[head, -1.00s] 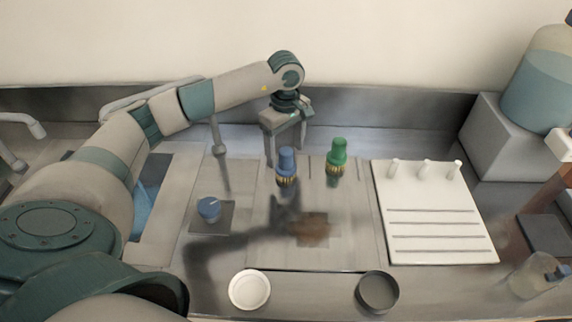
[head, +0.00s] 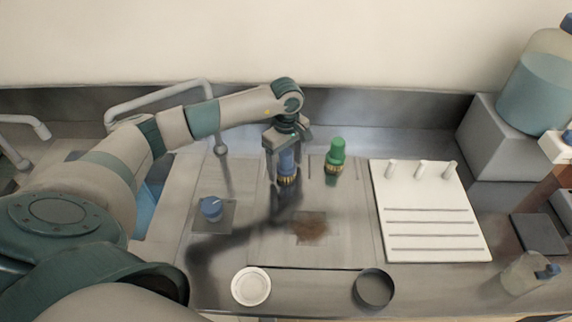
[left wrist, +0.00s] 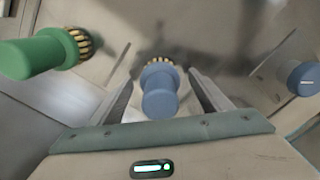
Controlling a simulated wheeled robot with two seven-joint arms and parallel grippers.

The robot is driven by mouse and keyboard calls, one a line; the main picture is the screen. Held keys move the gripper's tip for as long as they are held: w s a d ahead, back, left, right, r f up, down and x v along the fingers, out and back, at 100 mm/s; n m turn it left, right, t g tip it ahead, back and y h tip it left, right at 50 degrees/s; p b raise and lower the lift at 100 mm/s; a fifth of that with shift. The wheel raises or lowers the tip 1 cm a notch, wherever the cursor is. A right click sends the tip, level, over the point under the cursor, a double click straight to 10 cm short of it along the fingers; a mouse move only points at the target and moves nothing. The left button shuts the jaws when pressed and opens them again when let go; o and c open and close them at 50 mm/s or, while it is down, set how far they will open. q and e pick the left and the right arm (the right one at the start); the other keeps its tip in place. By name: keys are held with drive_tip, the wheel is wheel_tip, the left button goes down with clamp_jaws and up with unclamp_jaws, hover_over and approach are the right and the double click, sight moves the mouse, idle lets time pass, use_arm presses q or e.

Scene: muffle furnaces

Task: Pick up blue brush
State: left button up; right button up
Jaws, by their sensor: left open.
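The blue brush (head: 287,164) stands upright on the counter, bristles down, in the middle of the head view. My left gripper (head: 285,170) is directly over it, pointing down, with its open fingers on either side of the handle. In the left wrist view the blue brush (left wrist: 160,92) sits between the two fingers (left wrist: 165,90), with a gap on each side. The green brush (head: 336,156) stands upright to the right of the blue one. It also shows in the left wrist view (left wrist: 38,54), outside the fingers. My right gripper is not in view.
A brown stain (head: 309,229), a white dish (head: 251,286) and a dark round dish (head: 374,288) are nearer.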

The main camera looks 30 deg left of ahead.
sight(286, 151)
use_arm(q)
drive_tip(key=c, duration=1.2)
drive_tip(key=shift+r, duration=0.15)
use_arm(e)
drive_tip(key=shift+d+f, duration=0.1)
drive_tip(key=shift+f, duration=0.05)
use_arm(q)
drive_tip(key=shift+r+b, duration=0.55)
wheel_tip(286, 151, up, 2)
drive_tip(key=shift+r+b, duration=0.2)
drive_tip(key=shift+b, duration=0.55)
use_arm(e)
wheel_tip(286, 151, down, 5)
drive_tip(key=b, duration=0.2)
use_arm(q)
drive_tip(key=s+d+r+b, duration=0.2)
drive_tip(key=d+r, duration=0.5)
drive_tip(key=d, duration=0.4)
drive_tip(key=shift+s+d+r, duration=0.15)
drive_tip(key=shift+d, duration=0.1)
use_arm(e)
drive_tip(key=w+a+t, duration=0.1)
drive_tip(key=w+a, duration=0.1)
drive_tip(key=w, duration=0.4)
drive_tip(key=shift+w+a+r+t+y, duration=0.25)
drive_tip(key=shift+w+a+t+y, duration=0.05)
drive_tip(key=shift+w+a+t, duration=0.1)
